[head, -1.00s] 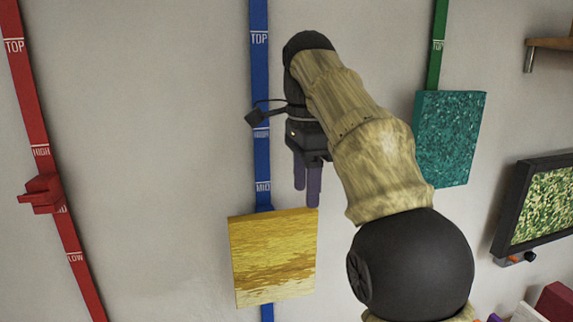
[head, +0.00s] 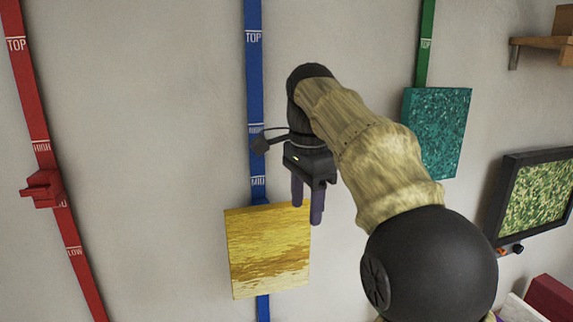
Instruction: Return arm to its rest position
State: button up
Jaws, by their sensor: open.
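My gripper (head: 307,210) hangs from my bent arm near the middle of the head view, fingers pointing down. Its two purple fingers are apart with nothing between them. The fingertips overlap the upper right of a yellow streaked panel (head: 266,255) in the picture; whether they touch it I cannot tell. The yellow panel sits on a blue vertical strip (head: 254,80) just below its MID mark. My arm's black joint and wood-patterned links fill the right of centre.
A red strip (head: 32,110) with a red slider (head: 42,188) near MID is at left. A teal panel (head: 448,130) hangs on a green strip (head: 425,45) at right. A framed picture (head: 540,195) and a wooden shelf (head: 545,44) are at far right. The wall between red and blue strips is clear.

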jog(key=s+d+f+n+t+b, duration=0.1)
jog(key=d+f+n, duration=0.2)
jog(key=f, duration=0.5)
jog(key=d+f+n, duration=0.2)
jog(key=d+f, duration=0.1)
jog(key=f, duration=0.6)
jog(key=s+d+f+n, duration=0.2)
jog(key=s+f+n, duration=0.2)
jog(key=s+f, duration=0.2)
jog(key=s+d+f+n+t+b, duration=0.1)
jog(key=s+d+f+n, duration=0.2)
jog(key=s+f, duration=0.4)
notch_tip(320, 180, down, 4)
jog(key=shift+s+d+f+n+b, duration=0.15)
jog(key=shift+s+n+b, duration=0.15)
jog(key=shift+n, duration=0.2)
jog(key=shift+s+d, duration=0.15)
jog(key=shift+s, duration=0.05)
jog(key=shift+s, duration=0.1)
